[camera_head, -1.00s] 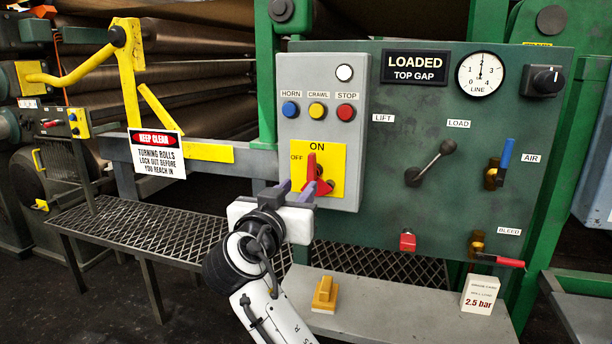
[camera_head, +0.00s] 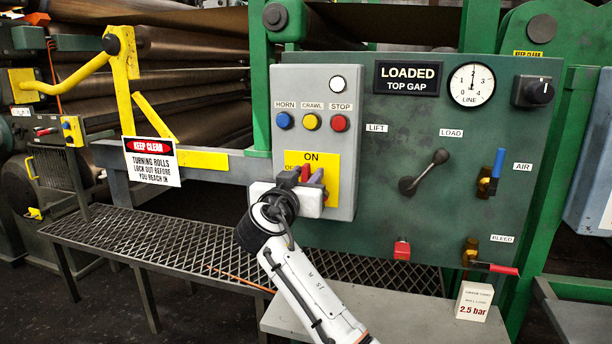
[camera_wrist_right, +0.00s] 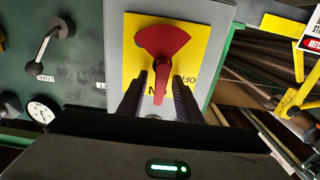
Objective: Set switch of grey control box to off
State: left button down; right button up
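The grey control box (camera_head: 288,160) stands on the left of the green panel. Its yellow plate (camera_head: 338,176) carries ON at the top and OFF at the left, now partly covered. The red switch (camera_head: 306,172) shows between my right gripper's fingers. In the upside-down right wrist view, the red switch handle (camera_wrist_right: 160,75) points toward the ON lettering, with OFF off to its right. My right gripper (camera_wrist_right: 160,98) has its fingers apart, one on each side of the handle tip, with a gap visible. Contact cannot be told. My left gripper is not in view.
Blue, yellow and red buttons (camera_head: 311,122) sit above the plate. A black-knobbed lever (camera_head: 424,172) and valves (camera_head: 488,182) are on the panel to the right. A warning sign (camera_head: 151,162) hangs left of the box. A mesh platform (camera_head: 130,240) and grey ledge (camera_head: 400,318) lie below.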

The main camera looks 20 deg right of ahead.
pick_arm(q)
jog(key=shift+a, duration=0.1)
pick_arm(e)
grip_shut()
